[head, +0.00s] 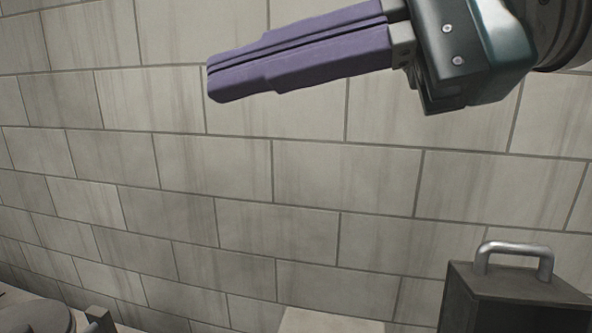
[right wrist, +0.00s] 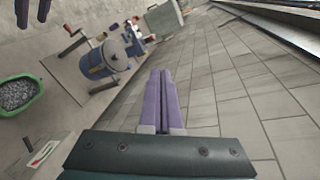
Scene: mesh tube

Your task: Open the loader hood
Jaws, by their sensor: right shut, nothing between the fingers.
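My right gripper (head: 210,82) is at the top of the head view, its two purple fingers pressed together and pointing left, with nothing between them. It is up in front of the tiled wall, apart from everything. A dark box with a metal handle on top (head: 515,298) stands at the lower right; it may be the loader hood, but I cannot tell for sure. In the right wrist view the shut fingers (right wrist: 162,75) point toward a grey-green box (right wrist: 165,20) further off. Two separated purple fingers, seemingly my left gripper (right wrist: 33,10), show at the top left.
A tiled wall (head: 300,190) fills most of the head view. A blue drum on a stand (right wrist: 103,58) and a green tub of grey pieces (right wrist: 18,94) show in the right wrist view. A round grey top (head: 35,315) is at the head view's lower left.

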